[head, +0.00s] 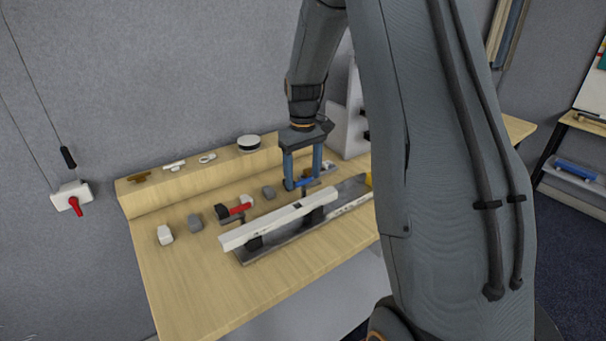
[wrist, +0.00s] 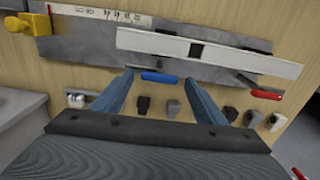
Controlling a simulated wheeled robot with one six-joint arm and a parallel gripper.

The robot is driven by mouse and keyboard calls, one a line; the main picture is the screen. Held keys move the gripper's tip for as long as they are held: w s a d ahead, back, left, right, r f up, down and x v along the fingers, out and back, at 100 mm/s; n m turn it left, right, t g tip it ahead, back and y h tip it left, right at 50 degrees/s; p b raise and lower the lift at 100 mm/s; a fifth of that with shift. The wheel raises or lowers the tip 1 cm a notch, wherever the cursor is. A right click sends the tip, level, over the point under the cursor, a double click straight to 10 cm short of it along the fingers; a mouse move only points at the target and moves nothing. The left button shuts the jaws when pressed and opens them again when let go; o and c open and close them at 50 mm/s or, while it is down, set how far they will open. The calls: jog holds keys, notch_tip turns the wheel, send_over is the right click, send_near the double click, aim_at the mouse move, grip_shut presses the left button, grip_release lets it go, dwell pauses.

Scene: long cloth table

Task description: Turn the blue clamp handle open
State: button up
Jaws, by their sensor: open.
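The blue clamp handle (wrist: 160,77) lies crosswise between the fingertips of my gripper (wrist: 164,84) in the wrist view, with a gap on either side. In the head view the blue handle (head: 305,183) shows at the tips of my gripper (head: 303,184), which points down from above. My gripper is open, its two blue-grey fingers apart. The handle sits beside a long white bar (head: 270,221) on a dark metal base (head: 262,253). I cannot tell whether a finger touches the handle.
A red clamp handle (head: 236,210) stands further left along the bar. Several grey and white blocks (head: 165,235) lie on the wooden table (head: 185,280). A raised wooden ledge (head: 160,197) runs behind with small fittings and a round tin (head: 249,143). A yellow part (wrist: 38,22) is at the base's other end.

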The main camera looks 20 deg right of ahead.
aim_at(303, 180)
jog(key=shift+r+b, duration=1.25)
jog(key=shift+r, duration=2.65)
